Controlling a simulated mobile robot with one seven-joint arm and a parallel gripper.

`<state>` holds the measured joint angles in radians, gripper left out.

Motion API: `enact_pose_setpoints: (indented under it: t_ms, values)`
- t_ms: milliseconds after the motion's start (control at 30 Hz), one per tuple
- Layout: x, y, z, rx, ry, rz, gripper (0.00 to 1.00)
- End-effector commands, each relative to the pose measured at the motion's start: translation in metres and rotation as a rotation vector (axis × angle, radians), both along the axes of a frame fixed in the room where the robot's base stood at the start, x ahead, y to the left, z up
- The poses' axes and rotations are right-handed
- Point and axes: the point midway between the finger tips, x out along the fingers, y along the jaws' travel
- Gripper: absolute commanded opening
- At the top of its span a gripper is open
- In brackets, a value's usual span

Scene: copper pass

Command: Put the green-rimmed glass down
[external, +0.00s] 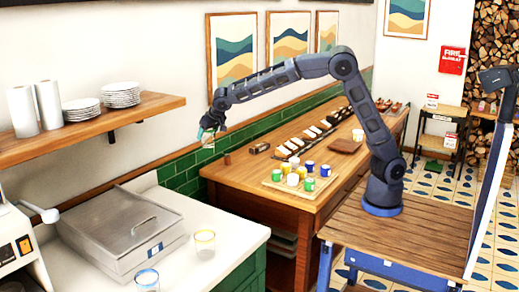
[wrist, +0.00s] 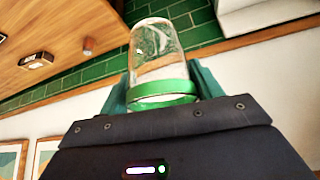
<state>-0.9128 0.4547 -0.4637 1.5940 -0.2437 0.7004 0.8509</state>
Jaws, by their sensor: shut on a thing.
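The green-rimmed glass (wrist: 157,50) is clear, with a green band at the end nearest my gripper. In the wrist view its sides lie between my gripper's teal fingers (wrist: 160,90), which are shut on it. In the external view my gripper (external: 207,133) holds the glass (external: 208,142) in the air near the tiled wall, around the gap between the wooden counter (external: 262,200) and the white counter (external: 235,238). The glass is small there, and its exact tilt is hard to tell.
A yellow-rimmed glass (external: 204,241) and a blue-rimmed glass (external: 147,279) stand on the white counter. A steel lidded appliance (external: 120,232) is behind them. A tray (external: 272,184) of several coloured cups sits on the wooden counter. A wooden shelf (external: 90,135) juts out at left.

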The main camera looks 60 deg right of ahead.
Motion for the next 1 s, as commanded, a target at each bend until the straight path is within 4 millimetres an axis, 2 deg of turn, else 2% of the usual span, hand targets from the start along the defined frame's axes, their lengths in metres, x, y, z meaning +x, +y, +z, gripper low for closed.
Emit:
enact_pose_setpoints:
  t_ms: [33,267,400,600,700,800,1000]
  values:
    - [0.003,-0.025,0.0,0.001,0.0,-0.029,0.36]
    - [0.006,-0.125,-0.007,0.0,-0.001,-0.153,0.36]
    - [0.001,-0.186,-0.012,0.001,0.0,-0.232,0.36]
    - [-0.014,-0.265,-0.021,0.0,0.0,-0.335,0.36]
    - [-0.022,-0.294,-0.025,0.001,0.0,-0.375,0.36]
    - [-0.029,-0.314,-0.028,0.0,0.0,-0.404,0.36]
    - [-0.034,-0.329,-0.038,-0.002,0.001,-0.425,0.36]
